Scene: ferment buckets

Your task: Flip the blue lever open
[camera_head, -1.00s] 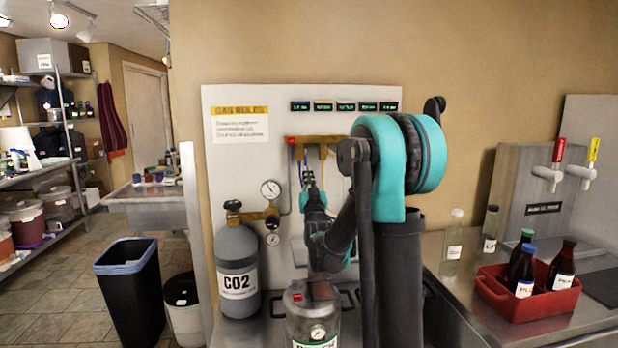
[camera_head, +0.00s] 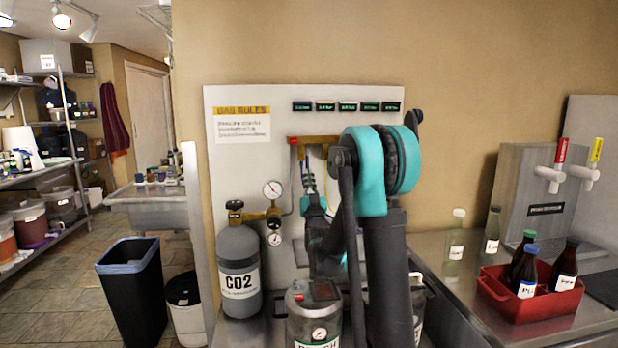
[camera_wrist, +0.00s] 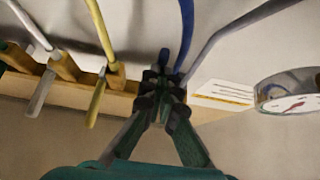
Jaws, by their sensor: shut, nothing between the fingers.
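The brass manifold (camera_head: 318,140) is on the white wall panel, and it also shows in the wrist view (camera_wrist: 70,91). In the wrist view a grey lever (camera_wrist: 40,93) and a yellow lever (camera_wrist: 96,98) stick out from it. My gripper (camera_wrist: 165,80) is shut with nothing between its fingers, beside the manifold's end. It also shows below the manifold in the head view (camera_head: 310,192). A small blue piece (camera_wrist: 163,57) shows right at the fingertips; I cannot tell whether it is the blue lever. The fingers hide that part of the manifold.
A blue hose (camera_wrist: 187,30), a grey hose (camera_wrist: 225,40) and a round gauge (camera_wrist: 290,90) lie close to the gripper. The CO2 cylinder (camera_head: 238,265) stands left of my arm. A metal keg (camera_head: 314,315) stands in front. A red bottle crate (camera_head: 530,309) is at the right.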

